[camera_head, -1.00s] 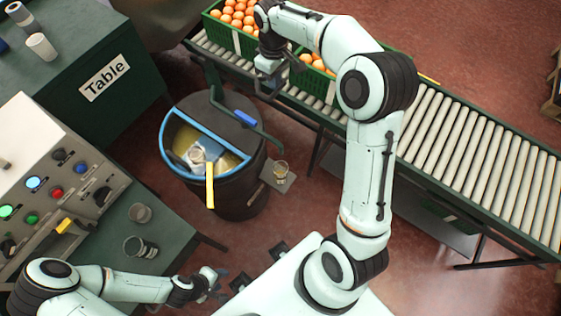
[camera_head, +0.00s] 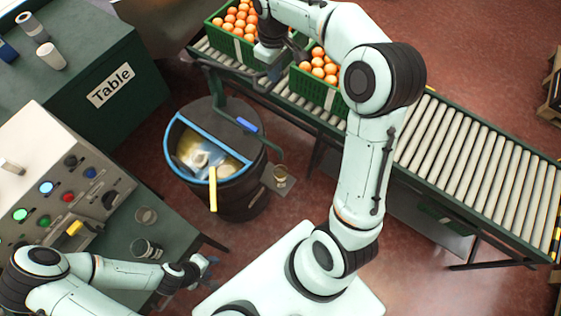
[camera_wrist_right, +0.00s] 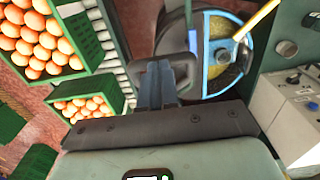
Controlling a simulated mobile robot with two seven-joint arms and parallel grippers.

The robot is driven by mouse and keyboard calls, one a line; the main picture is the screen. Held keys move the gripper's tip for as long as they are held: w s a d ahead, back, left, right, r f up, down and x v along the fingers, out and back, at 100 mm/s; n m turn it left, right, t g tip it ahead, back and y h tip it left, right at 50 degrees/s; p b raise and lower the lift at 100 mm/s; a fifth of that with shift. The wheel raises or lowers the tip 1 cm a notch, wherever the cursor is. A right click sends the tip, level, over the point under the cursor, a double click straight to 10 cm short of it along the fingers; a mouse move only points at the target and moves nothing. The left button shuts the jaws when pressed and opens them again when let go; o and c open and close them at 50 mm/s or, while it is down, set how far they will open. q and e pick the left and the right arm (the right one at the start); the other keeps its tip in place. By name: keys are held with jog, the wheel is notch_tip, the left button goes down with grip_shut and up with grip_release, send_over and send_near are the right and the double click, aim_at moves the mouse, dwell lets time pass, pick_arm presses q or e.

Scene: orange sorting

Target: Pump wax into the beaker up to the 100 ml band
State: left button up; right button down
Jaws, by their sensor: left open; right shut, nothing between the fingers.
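The beaker (camera_head: 280,175) is a small clear vessel on a little plate beside the wax drum (camera_head: 250,185); it looks amber, but its band and fill level are too small to read. The drum is dark with a blue rim, a yellow bar and a pale mass inside. A dark bent bar with a blue grip (camera_head: 247,126) stands over it. My right gripper (camera_head: 272,70) is shut and empty above the conveyor edge, beyond the drum; its fingers also show in the right wrist view (camera_wrist_right: 168,80). My left gripper (camera_head: 204,270) is open and empty, low at the left bench's edge.
Green crates of oranges (camera_head: 318,86) stand on the roller conveyor (camera_head: 470,165). A control panel (camera_head: 60,190) with lit buttons and two clear vessels (camera_head: 146,248) are at left. A green table (camera_head: 100,60) is behind. Red floor is open around the drum.

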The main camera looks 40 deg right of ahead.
pick_arm(q)
jog(key=s+f+b, duration=0.6)
jog(key=f, duration=0.2)
pick_arm(e)
notch_tip(320, 180, down, 15)
notch_tip(320, 180, up, 14)
jog(key=p, duration=0.7)
jog(key=shift+w, duration=0.15)
jog(key=shift+w+r, duration=0.1)
jog(key=shift+r, duration=0.4)
jog(key=shift+s+r, duration=0.1)
jog(key=shift+s, duration=0.3)
pick_arm(q)
jog(key=w+r, duration=0.7)
jog(key=r, duration=0.2)
jog(key=shift+w, duration=0.15)
jog(key=shift+w, duration=0.1)
pick_arm(e)
jog(key=shift+w, duration=0.2)
